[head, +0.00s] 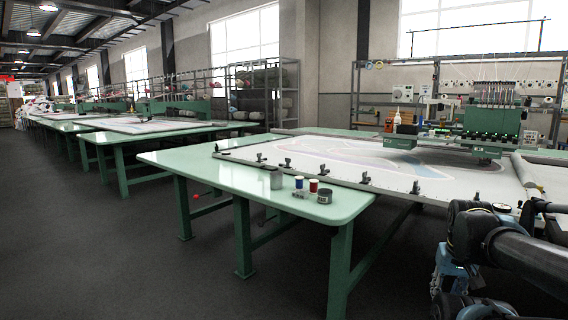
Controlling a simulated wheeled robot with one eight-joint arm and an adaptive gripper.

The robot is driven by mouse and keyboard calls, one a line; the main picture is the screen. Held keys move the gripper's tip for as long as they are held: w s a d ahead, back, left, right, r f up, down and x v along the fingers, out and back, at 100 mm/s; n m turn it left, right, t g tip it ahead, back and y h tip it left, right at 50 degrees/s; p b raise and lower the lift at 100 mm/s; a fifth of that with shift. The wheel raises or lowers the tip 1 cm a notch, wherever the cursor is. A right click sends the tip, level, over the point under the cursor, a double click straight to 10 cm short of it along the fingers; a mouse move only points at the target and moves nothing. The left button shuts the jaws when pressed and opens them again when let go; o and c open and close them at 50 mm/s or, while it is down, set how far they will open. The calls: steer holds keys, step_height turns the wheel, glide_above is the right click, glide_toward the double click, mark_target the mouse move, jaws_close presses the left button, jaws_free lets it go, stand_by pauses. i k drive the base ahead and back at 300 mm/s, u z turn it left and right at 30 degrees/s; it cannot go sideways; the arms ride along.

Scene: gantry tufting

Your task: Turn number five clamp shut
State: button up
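Several small dark clamps sit along the near rail of the frame (330,178) on the green table (230,178). One clamp (260,157) is near the left end, and another (287,163) is a little to its right. Further right are a clamp (365,177) and one more (415,187). No numbers are readable on them, so I cannot tell which is number five, nor whether each is open or shut. My arm reaches in at the lower right, apart from the clamps. I cannot make out my gripper's fingers.
A grey can (277,178), a blue spool (299,183), a red spool (313,186) and a dark tin (325,195) stand on the table's near edge. A green tufting head (490,118) stands over the pale cloth (350,160).

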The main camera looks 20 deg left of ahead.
mark_target(288, 160)
steer(key=u, duration=0.65)
steer(key=i, duration=0.95)
steer(key=z, duration=0.05)
